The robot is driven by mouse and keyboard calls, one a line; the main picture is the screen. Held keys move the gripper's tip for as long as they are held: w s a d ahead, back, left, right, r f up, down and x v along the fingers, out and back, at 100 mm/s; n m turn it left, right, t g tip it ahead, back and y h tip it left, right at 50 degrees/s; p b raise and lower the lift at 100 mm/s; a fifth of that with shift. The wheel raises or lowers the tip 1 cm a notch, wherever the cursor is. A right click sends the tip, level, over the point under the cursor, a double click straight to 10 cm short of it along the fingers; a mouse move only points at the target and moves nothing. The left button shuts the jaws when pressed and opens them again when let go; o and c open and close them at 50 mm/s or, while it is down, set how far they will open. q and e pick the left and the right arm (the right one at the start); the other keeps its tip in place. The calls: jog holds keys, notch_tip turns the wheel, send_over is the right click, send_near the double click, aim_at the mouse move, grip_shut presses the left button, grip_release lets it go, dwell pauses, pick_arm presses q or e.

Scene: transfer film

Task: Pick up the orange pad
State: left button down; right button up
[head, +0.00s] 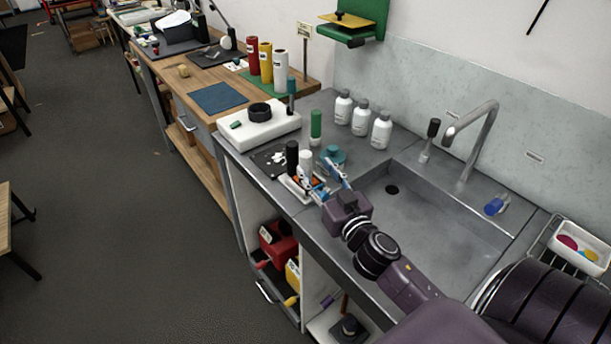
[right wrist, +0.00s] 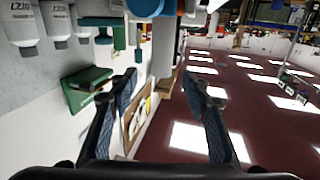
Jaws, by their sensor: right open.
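A small orange piece (head: 319,182), which looks like the orange pad, lies in a pale tray (head: 296,187) on the grey counter by the sink. It is partly hidden by the objects and gripper around it. My right gripper (head: 329,181) is at the tray, close beside the orange piece. In the right wrist view its two blue-padded fingers (right wrist: 164,92) are spread, with nothing held between them. I cannot make out the orange piece in that view. My left gripper is not in view.
A black bottle (head: 292,158) and a white bottle (head: 305,165) stand by the tray. A teal object (head: 333,154), a green cylinder (head: 316,127) and white bottles (head: 361,117) are behind. The sink basin (head: 415,215) is at right. A white basket (head: 579,250) holds coloured discs.

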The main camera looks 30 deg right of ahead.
aim_at(308, 161)
jog(key=w, duration=0.2)
jog(key=w+p, duration=0.1)
jog(key=w, duration=0.2)
jog(key=shift+w+d+p, duration=0.35)
jog(key=shift+d+p, duration=0.05)
jog(key=shift+w, duration=0.3)
jog(key=shift+f, duration=0.1)
grip_shut()
